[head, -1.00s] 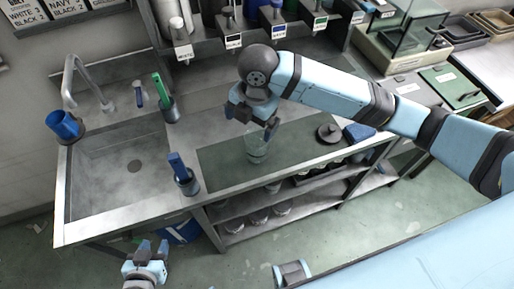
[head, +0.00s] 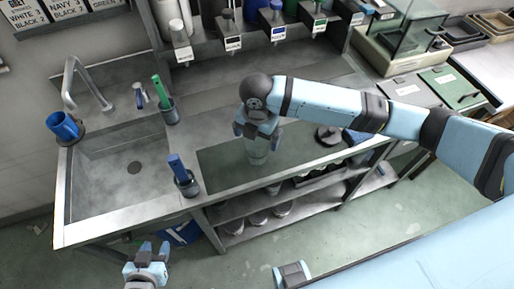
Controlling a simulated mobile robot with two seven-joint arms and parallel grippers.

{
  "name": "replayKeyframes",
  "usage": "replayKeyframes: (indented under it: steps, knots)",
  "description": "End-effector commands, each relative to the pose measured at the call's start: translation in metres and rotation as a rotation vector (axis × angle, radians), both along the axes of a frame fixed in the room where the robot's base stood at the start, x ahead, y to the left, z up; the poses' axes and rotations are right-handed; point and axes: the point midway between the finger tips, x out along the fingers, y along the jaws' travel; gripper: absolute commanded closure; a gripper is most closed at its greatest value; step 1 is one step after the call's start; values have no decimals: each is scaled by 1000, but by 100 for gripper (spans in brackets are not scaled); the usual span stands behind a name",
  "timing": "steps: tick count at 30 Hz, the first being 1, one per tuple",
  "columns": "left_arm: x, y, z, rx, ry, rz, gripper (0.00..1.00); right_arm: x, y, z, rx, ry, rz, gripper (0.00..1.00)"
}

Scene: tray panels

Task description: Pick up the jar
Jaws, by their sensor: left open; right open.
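A clear, pale greenish jar (head: 257,155) stands on the dark mat (head: 222,170) on the steel counter. My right gripper (head: 257,136) comes in from the right and is open directly above the jar, its fingers at or around the jar's upper part. The gripper hides the jar's top, and I cannot tell whether the fingers touch it. My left gripper (head: 150,250) is open and empty, low in front of the counter, far from the jar.
A sink (head: 115,185) with a tap (head: 85,80) is at the left. Holders with a green-handled tool (head: 160,90) and a blue-handled tool (head: 178,168) stand beside it. A dark round lid (head: 328,135) lies right of the jar. Labelled dispensers line the back.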

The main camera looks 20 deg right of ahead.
Motion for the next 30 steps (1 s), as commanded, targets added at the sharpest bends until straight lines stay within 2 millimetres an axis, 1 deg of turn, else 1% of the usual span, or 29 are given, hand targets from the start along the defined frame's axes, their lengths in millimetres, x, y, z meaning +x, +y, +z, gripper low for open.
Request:
replayKeyframes:
  steps: [4, 7, 9, 14, 15, 17, 18, 20, 21, 22, 23, 30]
  knots:
    - [0, 0, 5, 1, 0, 1, 57, 1, -1, -23, -1, 4, -1, 0]
    - [0, 1, 5, 0, -1, 1, 57, 1, -1, -37, -1, 3, -1, 0]
    - [0, 0, 5, 0, -1, 1, 57, 2, -1, -41, 0, 1, 0, 0]
    - [1, 1, 5, 0, -1, 1, 57, 2, -1, -41, -1, 1, 0, 0]
    - [1, 1, 5, 0, -1, 1, 57, 2, -1, -41, 0, 0, 0, 2]
    - [1, 1, 5, 0, -1, 1, 57, 2, -1, -41, 0, 0, 0, 16]
    - [1, 1, 5, 0, -1, 1, 57, 2, -1, -41, 0, 0, 0, 25]
    - [1, 1, 5, 0, -1, 1, 57, 2, -1, -41, -1, 1, 0, 39]
    - [1, 1, 5, 0, -1, 1, 57, 2, -1, -41, 0, 0, 0, 48]
    - [1, 1, 5, 0, -1, 1, 57, 2, -1, -41, -1, 1, 0, 55]
    - [1, 1, 5, 0, -1, 1, 57, 2, -1, -40, 0, 0, 0, 58]
    - [1, 1, 5, 0, -1, 1, 57, 2, -1, -39, 1, -1, 0, 58]
